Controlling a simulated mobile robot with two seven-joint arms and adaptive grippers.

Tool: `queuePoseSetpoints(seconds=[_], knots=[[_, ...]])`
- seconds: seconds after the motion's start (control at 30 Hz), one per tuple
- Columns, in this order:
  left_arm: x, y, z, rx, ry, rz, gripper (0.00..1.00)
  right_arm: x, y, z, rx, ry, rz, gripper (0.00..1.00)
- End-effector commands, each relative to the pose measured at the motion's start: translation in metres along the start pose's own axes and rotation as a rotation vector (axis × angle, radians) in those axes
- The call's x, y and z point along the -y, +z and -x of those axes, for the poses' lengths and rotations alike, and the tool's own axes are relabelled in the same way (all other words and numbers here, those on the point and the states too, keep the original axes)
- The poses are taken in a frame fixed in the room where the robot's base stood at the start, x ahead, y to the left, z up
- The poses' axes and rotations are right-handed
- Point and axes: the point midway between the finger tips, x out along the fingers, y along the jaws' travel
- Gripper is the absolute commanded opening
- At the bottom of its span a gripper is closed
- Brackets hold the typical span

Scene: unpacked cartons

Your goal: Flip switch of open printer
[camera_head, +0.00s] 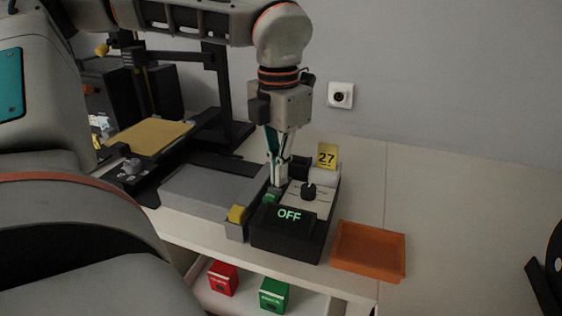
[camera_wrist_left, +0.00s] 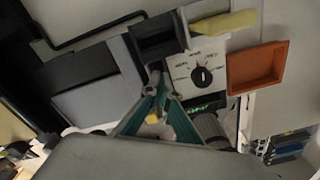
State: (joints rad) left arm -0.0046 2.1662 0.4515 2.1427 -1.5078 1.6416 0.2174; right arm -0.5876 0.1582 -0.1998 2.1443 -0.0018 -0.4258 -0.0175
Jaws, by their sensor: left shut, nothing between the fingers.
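The open-frame printer stands at the left in the head view, with a yellow bed (camera_head: 150,137) and a dark upright frame. A black control box (camera_head: 290,238) with a green lit "OFF" display is in the middle, with a black knob (camera_head: 308,191) on its pale top panel. The knob also shows in the wrist view (camera_wrist_left: 202,76). My left gripper (camera_head: 279,183) points down, shut and empty, just left of the knob panel; its fingertips also show in the wrist view (camera_wrist_left: 156,85). Contact with the box cannot be told. I cannot make out a printer switch. My right gripper is not in view.
A grey flat unit (camera_head: 210,192) with a yellow corner piece (camera_head: 237,214) lies left of the box. A yellow tag "27" (camera_head: 327,155) stands behind it. An orange tray (camera_head: 368,249) is to the right. Red (camera_head: 223,278) and green (camera_head: 273,295) boxes sit below. The table's back right is clear.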

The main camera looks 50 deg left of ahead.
Motion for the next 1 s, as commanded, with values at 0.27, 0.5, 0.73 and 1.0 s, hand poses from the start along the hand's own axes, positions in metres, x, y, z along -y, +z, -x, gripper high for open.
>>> queuePoseSetpoints(seconds=[0.27,0.5,0.73,1.0], knots=[[0.0,0.0,0.019,0.0,0.001,0.001,0.0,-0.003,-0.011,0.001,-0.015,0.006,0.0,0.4],[0.0,0.0,0.037,0.0,0.001,0.001,0.0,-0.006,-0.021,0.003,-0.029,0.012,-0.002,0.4],[0.0,-0.001,0.054,0.0,0.001,0.001,0.0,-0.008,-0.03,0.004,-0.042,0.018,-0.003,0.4],[0.0,0.0,0.068,-0.002,0.001,0.001,0.0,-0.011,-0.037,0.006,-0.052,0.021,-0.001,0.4]])
